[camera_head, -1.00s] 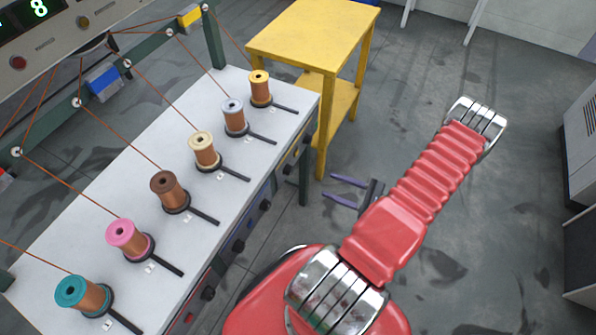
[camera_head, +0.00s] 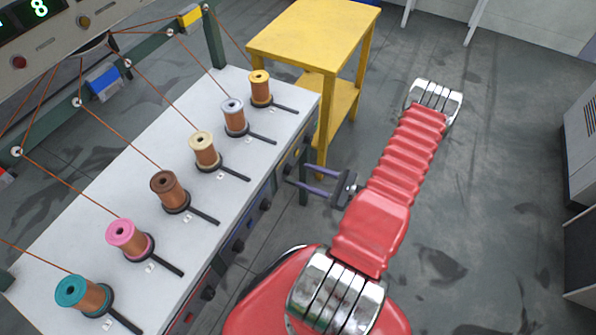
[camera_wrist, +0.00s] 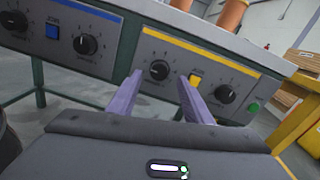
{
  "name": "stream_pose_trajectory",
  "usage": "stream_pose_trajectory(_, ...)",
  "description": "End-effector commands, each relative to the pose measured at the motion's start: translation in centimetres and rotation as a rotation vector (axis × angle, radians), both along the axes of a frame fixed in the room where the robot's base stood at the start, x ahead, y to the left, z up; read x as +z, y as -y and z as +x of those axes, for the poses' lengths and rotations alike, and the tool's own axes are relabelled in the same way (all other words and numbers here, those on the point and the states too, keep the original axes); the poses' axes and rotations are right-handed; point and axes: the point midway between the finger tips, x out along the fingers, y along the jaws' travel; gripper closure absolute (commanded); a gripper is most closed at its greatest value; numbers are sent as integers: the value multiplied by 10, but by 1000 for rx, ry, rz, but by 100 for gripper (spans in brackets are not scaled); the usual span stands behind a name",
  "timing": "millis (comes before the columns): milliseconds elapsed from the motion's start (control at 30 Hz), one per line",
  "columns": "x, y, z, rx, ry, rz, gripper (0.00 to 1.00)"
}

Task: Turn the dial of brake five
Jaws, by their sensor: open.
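In the wrist view a grey panel with a yellow stripe (camera_wrist: 200,52) carries two black dials with white pointer marks. Its left dial (camera_wrist: 159,69) shows between my fingers, and its right dial (camera_wrist: 223,93) lies right of them. No brake number is readable, so I cannot tell for sure which is brake five. My gripper (camera_wrist: 160,78) has two purple fingers, open and empty, pointing at the panel. In the head view my gripper (camera_head: 299,173) is beside the bench's front face near its far end. Contact with the dial cannot be made out.
A blue-striped panel (camera_wrist: 60,28) adjoins at left. Several spools stand on the white bench top (camera_head: 130,190). A yellow table (camera_head: 315,35) stands beyond the bench.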

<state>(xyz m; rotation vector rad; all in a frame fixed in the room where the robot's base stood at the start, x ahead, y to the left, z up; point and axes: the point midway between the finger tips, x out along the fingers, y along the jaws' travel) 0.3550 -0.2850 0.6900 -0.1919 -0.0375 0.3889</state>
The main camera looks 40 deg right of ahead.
Motion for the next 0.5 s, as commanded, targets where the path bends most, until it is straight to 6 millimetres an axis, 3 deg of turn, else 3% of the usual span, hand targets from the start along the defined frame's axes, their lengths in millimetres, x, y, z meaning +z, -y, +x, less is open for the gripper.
stream_pose_trajectory(300, 0, -15, 33, 2, -1, 1, 54)
stream_pose_trajectory(500, 0, -17, 41, -1, 0, 1, 54)
